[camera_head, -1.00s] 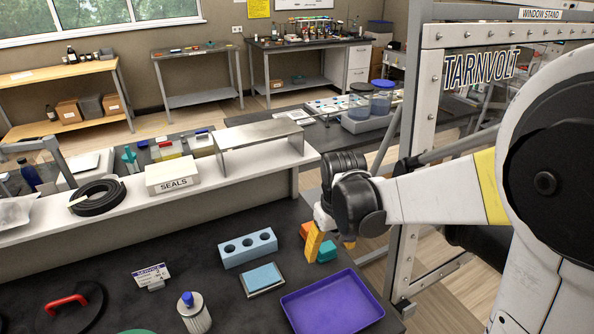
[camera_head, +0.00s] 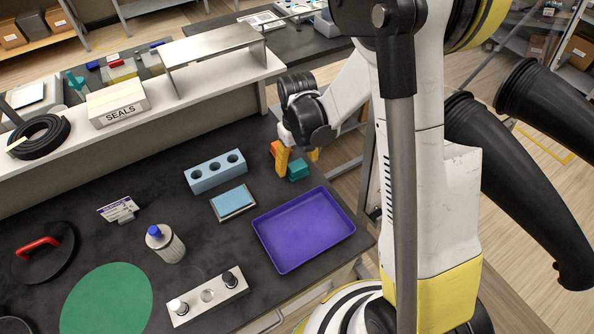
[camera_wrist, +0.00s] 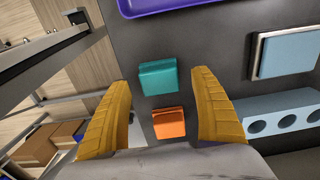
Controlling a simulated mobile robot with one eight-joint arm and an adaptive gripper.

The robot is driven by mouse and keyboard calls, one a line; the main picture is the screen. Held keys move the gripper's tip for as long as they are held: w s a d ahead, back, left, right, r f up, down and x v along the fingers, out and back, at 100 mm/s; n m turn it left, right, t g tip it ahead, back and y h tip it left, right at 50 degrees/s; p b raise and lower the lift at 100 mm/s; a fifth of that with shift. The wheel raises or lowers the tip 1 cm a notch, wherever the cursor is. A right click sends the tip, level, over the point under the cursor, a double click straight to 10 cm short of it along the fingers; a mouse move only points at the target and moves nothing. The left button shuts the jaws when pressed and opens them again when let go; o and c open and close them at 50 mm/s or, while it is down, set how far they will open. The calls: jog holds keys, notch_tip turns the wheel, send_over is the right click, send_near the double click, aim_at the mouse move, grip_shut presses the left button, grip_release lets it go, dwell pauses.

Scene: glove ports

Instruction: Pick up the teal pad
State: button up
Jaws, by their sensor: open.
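The teal pad (camera_head: 297,171) is a small block on the dark bench top, near its right edge. In the wrist view the teal pad (camera_wrist: 158,78) lies just beyond my open fingertips, roughly midway between them. An orange pad (camera_wrist: 169,123) lies beside it, closer to my wrist and between my yellow fingers. The orange pad (camera_head: 275,148) is partly hidden by a finger in the head view. My gripper (camera_wrist: 165,80) is open and empty; in the head view my gripper (camera_head: 299,160) is over the two pads.
A purple tray (camera_head: 303,229) stands in front of the pads. A blue holed block (camera_head: 216,172) and a light-blue pad on a grey base (camera_head: 233,202) lie to the left. The bench's right edge is close to the pads. A raised shelf (camera_head: 150,130) runs behind.

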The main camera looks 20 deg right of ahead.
notch_tip(320, 180, down, 2)
jog(key=shift+f, duration=0.15)
jog(key=c, duration=1.2)
jog(key=shift+r, duration=0.65)
notch_tip(320, 180, up, 3)
jog(key=shift+p, duration=0.6)
jog(key=s+d+r, duration=0.2)
jog(key=s, duration=0.1)
jog(key=s+d+r+p, duration=0.1)
jog(key=s+d+r, duration=0.1)
jog(key=s+d, duration=0.1)
jog(key=s+d+r+p, duration=0.1)
jog(key=s+d+r, duration=0.1)
jog(key=s+r, duration=0.1)
jog(key=shift+d, duration=0.15)
